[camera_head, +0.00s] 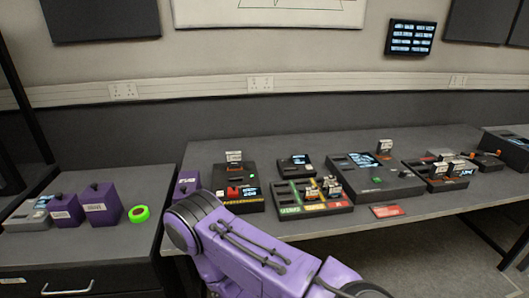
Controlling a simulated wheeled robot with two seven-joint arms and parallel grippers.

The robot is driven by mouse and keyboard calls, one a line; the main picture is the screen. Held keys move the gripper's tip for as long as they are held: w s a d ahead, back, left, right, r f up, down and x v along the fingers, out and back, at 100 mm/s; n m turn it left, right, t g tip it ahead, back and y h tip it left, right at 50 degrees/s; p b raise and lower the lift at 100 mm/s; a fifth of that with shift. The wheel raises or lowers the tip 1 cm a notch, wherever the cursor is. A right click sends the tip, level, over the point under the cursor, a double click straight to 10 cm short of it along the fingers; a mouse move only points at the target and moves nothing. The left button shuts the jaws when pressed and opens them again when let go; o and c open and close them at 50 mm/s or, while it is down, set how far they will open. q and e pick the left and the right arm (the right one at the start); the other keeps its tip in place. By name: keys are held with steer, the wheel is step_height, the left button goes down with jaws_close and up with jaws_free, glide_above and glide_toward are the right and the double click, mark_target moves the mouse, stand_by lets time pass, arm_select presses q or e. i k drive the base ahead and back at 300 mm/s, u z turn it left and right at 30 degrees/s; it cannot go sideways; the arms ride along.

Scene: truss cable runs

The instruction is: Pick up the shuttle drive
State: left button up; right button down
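I cannot tell which thing is the shuttle drive; no label is readable at this size. Small pale-topped pieces stand on the devices. One piece (234,158) is on the dark device with a red part (240,192). Two sit close together on the tray with coloured stripes (314,209). Another piece (385,147) stands at the back of the large dark console (374,180). Two more (448,168) are on a dark unit at the right. A purple arm of mine crosses the lower middle. Neither gripper shows.
A red card (386,211) lies near the long table's front edge. A small device with a screen (295,166) stands behind the striped tray. Bare tabletop (432,202) shows at the front right.

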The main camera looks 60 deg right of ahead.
mark_target(234, 159)
steer(key=z, duration=1.65)
